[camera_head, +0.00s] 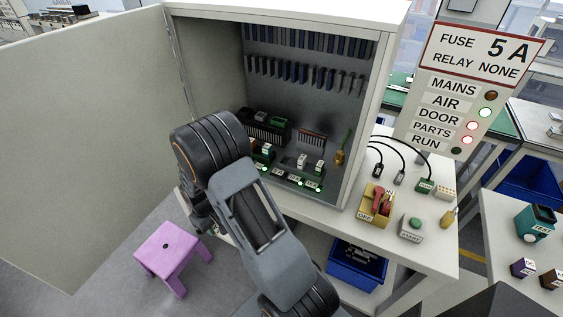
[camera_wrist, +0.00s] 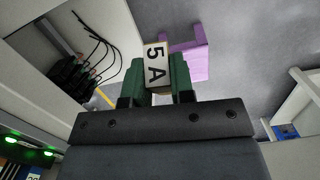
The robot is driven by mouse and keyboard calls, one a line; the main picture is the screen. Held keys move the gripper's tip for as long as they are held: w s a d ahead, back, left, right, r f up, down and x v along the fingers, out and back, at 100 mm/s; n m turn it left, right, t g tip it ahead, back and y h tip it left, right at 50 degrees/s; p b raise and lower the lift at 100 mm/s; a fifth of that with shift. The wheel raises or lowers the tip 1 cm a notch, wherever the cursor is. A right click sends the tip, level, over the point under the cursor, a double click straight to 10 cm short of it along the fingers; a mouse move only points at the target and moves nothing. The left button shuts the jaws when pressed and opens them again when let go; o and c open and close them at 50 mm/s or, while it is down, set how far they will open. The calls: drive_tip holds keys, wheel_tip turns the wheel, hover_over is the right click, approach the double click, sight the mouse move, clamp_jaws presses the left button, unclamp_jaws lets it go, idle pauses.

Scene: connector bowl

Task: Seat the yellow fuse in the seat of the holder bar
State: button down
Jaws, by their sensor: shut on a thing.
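My gripper (camera_wrist: 157,75) is shut on a small block, taken as the fuse (camera_wrist: 155,62), with a pale face marked "5 A". Green parts flank it, and its yellow colour is hard to make out. The gripper is outside the cabinet, over the floor. In the head view my arm hides the fuse and most of the gripper. A bar with green lights, seemingly the holder bar (camera_head: 283,178), lies on the cabinet floor with small white pieces on it. Its lights (camera_wrist: 25,147) also show at the lower left of the wrist view. I cannot tell which seat is empty.
The cabinet (camera_head: 270,20) stands open with its door (camera_head: 85,130) swung left. A sign (camera_head: 480,55) reads "FUSE 5A, RELAY NONE". A red-handled switch box (camera_head: 377,205) and start button box (camera_head: 412,229) sit right. A purple stool (camera_head: 172,246) and blue bin (camera_head: 357,268) are below.

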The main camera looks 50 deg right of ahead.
drive_tip(key=s+d+r+n+t+h+b, duration=0.25)
drive_tip(key=d+r+n+h, duration=0.35)
drive_tip(key=d+r+n, duration=0.5)
drive_tip(key=s+d+r+n+t+h+b, duration=0.15)
drive_tip(key=s+d+r+n+h, duration=0.25)
drive_tip(key=d+r+n+h, duration=0.65)
drive_tip(key=w+d+f+y, duration=0.1)
drive_tip(key=w+d+f, duration=0.1)
drive_tip(key=d+f, duration=0.1)
drive_tip(key=w+d+f+m+y, duration=0.1)
drive_tip(key=w+d+f+y, duration=0.1)
drive_tip(key=d, duration=0.3)
drive_tip(key=w+d+f+m+y, duration=0.1)
drive_tip(key=w+d+f+y, duration=0.1)
drive_tip(key=w+d+f, duration=0.1)
drive_tip(key=shift+w+d+f+t, duration=0.2)
drive_tip(key=shift+d+f+t, duration=0.1)
drive_tip(key=shift+d+f, duration=0.6)
drive_tip(key=shift+w+d+f, duration=0.25)
drive_tip(key=shift+d+f, duration=0.2)
drive_tip(key=shift+f, duration=0.05)
drive_tip(key=shift+d+f, duration=0.1)
drive_tip(key=shift+f, duration=1.5)
drive_tip(key=shift+b, duration=0.3)
